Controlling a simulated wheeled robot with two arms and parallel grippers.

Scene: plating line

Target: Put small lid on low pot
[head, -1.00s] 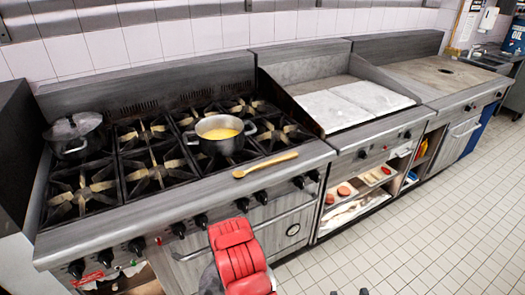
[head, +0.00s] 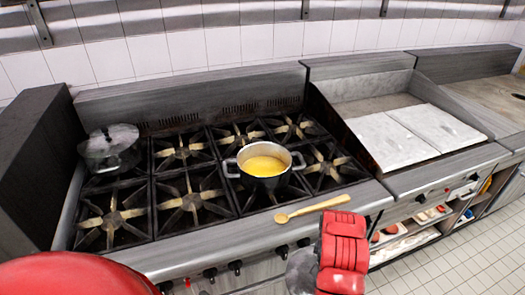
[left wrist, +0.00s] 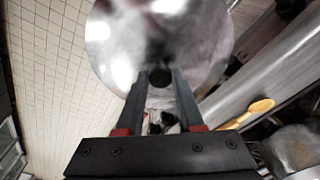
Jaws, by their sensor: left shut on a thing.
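The low pot (head: 264,166) is a small two-handled metal pot with yellow contents. It stands uncovered on a front burner, right of the middle, in the head view. My left gripper (left wrist: 160,80) is shut on the dark knob of a round, shiny grey lid (left wrist: 160,40) in the left wrist view. In the head view, part of the lid (head: 300,270) shows at the bottom, in front of the stove edge beside a red arm segment. It is apart from the pot. The left fingers are not clear there. My right gripper is not in view.
A dark covered pot (head: 110,150) stands at the stove's back left. A wooden spoon (head: 312,209) lies on the front ledge, also in the left wrist view (left wrist: 262,106). A flat griddle (head: 410,135) is at the right. Several burners left of the low pot are free.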

